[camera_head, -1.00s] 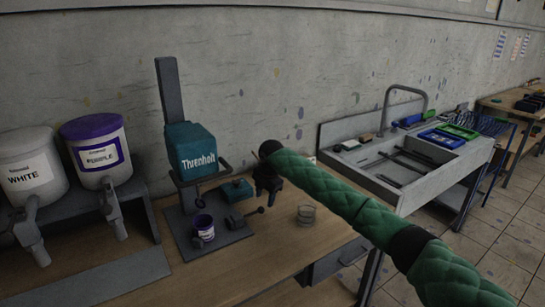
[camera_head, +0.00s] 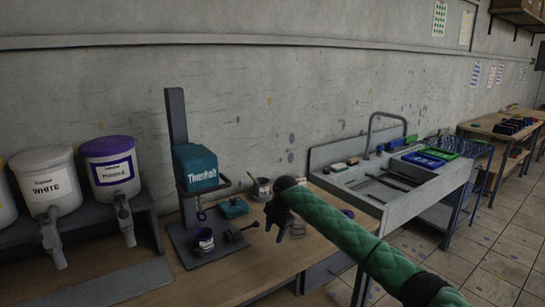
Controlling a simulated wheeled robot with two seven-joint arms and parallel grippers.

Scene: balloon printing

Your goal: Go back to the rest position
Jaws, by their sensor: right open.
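My right arm, in a green padded sleeve, comes in from the lower right. My right gripper (camera_head: 279,224), small and black, is open over the wooden bench (camera_head: 232,280), with nothing seen in it. A small purple-labelled pot (camera_head: 204,241) stands upright on the mixer's base plate, apart from the gripper. My left gripper is not in view.
White (camera_head: 45,185) and purple-labelled (camera_head: 111,165) dispensers stand at the left. A teal box (camera_head: 232,207) lies by the mixer. A small pot (camera_head: 262,188) stands behind the gripper. A grey sink unit (camera_head: 410,205) is at the right, with tiled floor (camera_head: 485,250) beyond.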

